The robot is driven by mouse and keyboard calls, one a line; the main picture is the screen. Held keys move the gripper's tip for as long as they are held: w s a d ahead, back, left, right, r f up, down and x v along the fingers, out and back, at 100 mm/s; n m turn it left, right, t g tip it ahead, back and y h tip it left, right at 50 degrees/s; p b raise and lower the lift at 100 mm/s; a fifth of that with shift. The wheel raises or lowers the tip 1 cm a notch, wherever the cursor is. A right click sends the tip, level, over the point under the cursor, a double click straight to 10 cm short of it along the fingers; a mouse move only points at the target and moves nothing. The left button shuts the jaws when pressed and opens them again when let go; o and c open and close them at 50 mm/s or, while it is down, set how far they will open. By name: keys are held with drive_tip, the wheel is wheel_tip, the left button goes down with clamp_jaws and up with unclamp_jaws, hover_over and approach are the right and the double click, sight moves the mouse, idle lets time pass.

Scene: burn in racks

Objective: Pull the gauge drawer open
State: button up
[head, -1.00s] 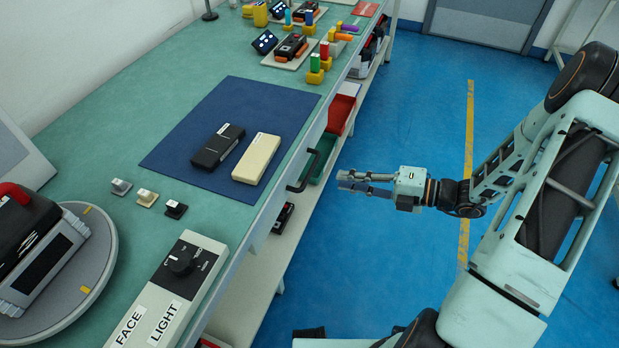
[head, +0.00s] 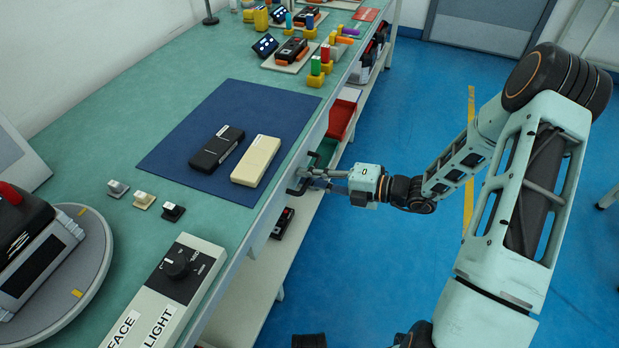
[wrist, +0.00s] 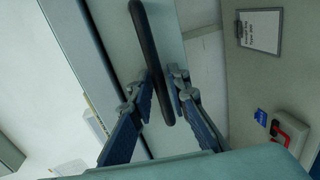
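The gauge drawer is in the bench's front edge, and its black bar handle (head: 296,190) shows just beside my fingertips. In the wrist view the dark handle (wrist: 145,38) runs down between my two fingers, in front of the pale drawer front (wrist: 108,35). My gripper (head: 308,178) is at the handle with a finger on each side. In the wrist view my gripper (wrist: 161,94) looks open around the handle, with the fingers spread. The drawer looks closed; its inside is not visible.
On the bench, a blue mat (head: 184,121) holds a black gauge (head: 217,147) and a cream one (head: 256,160). A control box (head: 170,290) is near the front. Green (head: 325,152) and red (head: 341,119) bins sit below the edge.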

clamp_jaws()
drive_tip(key=shift+d, duration=0.1)
drive_tip(key=f+p+v, duration=0.2)
drive_tip(key=f+v, duration=0.1)
drive_tip(key=v, duration=1.1)
drive_tip(key=d+f+p+v, duration=0.1)
drive_tip(key=f+p+v, duration=0.2)
drive_tip(key=v, duration=1.1)
drive_tip(key=shift+s+d, duration=0.2)
drive_tip(key=shift+d, duration=0.05)
unclamp_jaws()
